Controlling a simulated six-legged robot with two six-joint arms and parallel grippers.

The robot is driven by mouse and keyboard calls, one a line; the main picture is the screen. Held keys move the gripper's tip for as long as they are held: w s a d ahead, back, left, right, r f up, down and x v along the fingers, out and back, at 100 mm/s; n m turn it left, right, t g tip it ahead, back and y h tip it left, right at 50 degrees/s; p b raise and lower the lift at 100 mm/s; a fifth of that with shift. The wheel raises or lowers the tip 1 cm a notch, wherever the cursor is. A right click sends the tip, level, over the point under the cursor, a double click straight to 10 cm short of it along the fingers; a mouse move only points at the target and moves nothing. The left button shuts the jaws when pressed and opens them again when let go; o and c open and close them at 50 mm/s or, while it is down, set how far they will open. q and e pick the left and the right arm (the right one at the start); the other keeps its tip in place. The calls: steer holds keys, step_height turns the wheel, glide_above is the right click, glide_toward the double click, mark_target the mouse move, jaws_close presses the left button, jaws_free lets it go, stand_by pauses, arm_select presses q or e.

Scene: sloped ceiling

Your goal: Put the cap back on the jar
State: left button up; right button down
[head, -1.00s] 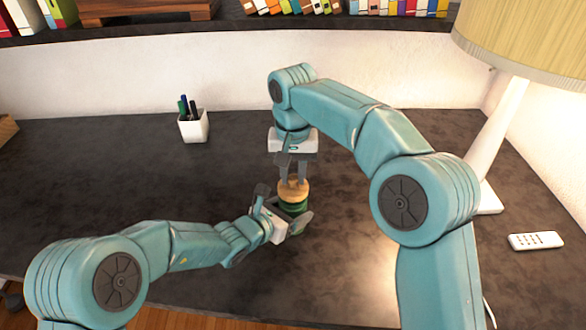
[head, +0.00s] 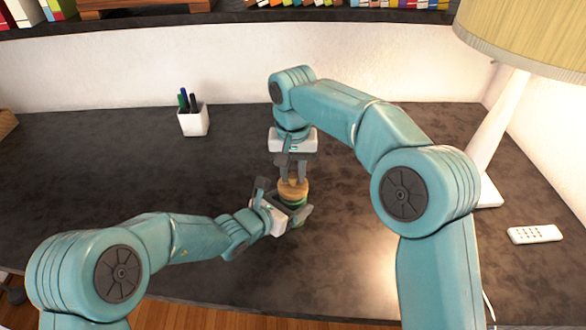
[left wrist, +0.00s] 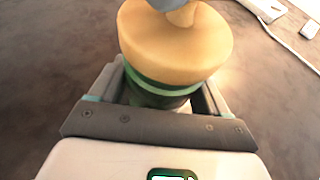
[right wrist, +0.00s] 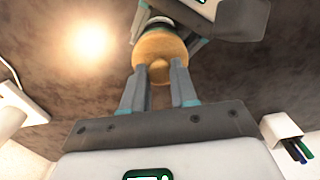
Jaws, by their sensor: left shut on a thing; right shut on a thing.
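The green jar (head: 298,206) stands near the middle of the dark desk; in the left wrist view its green body (left wrist: 160,95) shows between the jaws. My left gripper (head: 288,212) is shut around it from the left. The tan cap (head: 293,188) sits at the jar's top, and its round disc (left wrist: 175,45) covers the mouth in the left wrist view. I cannot tell whether it is fully seated. My right gripper (head: 294,180) points down from above and is shut on the cap's knob (right wrist: 158,72).
A white pen cup (head: 194,120) stands at the back left. A lamp (head: 490,150) and a white remote (head: 534,234) are on the right. A shelf with books (head: 350,8) runs along the back. The desk's left side is clear.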

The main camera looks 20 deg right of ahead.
arm_select(q)
steer(key=shift+f, duration=0.1)
arm_select(e)
steer(key=shift+f, duration=0.65)
steer(key=c, duration=0.8)
jaws_free()
step_height(320, 180, up, 12)
arm_select(q)
steer(key=o, duration=1.5)
steer(key=shift+c, duration=0.2)
